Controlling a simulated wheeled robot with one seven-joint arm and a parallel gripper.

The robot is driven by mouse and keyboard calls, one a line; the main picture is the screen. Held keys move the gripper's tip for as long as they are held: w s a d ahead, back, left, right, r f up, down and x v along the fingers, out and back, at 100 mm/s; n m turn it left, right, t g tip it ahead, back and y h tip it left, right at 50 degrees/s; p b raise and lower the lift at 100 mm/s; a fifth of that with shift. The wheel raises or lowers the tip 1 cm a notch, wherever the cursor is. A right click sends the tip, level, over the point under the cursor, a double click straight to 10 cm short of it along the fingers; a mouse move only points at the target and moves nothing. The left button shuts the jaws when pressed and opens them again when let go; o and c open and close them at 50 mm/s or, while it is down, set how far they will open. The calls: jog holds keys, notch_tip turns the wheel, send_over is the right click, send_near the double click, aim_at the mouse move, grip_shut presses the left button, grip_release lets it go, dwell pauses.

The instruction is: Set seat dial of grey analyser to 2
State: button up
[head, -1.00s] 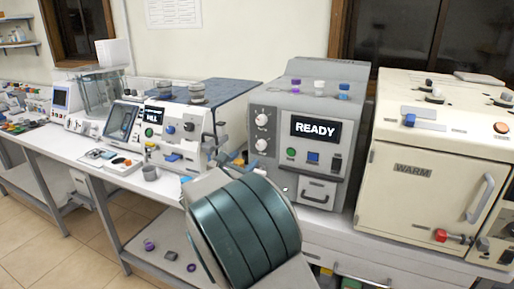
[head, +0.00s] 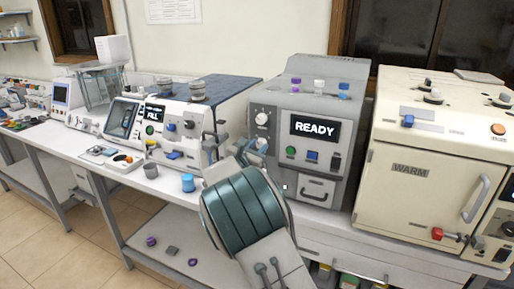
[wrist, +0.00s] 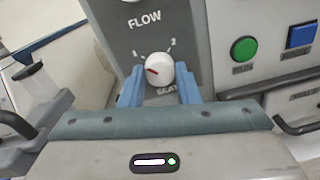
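The grey analyser (head: 310,102) stands mid-bench with its screen reading READY. Its seat dial (wrist: 159,69) is a white knob between marks 1 and 2 in the wrist view. The dial's red pointer faces left, on the side of the 1. My gripper (wrist: 159,78) is open, with one blue finger on each side of the dial's lower part; whether either touches it I cannot tell.
The flow dial (head: 262,118) sits above the seat dial. A green button (wrist: 244,49) and a blue button (wrist: 301,35) are to the right. A white machine (head: 178,125) stands close on the left, a cream oven (head: 420,170) on the right. A blue-capped container (head: 188,182) stands on the bench.

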jog(key=shift+c, duration=1.3)
jog(key=shift+f+b, duration=0.1)
jog(key=shift+b, duration=0.5)
jog(key=m+b, duration=0.1)
jog(key=b, duration=0.1)
jog(key=m+b, duration=0.1)
jog(key=b, duration=0.2)
jog(key=shift+f+m, duration=0.25)
jog(key=shift+m, duration=0.15)
jog(key=m+b, duration=0.6)
jog(key=b, duration=0.4)
jog(key=shift+b, duration=0.4)
jog(key=m+b, duration=0.4)
jog(key=b, duration=0.2)
jog(key=shift+d+r+m+y, duration=0.1)
jog(key=shift+m+y, duration=0.2)
jog(key=m+b, duration=0.4)
jog(key=shift+r, duration=0.2)
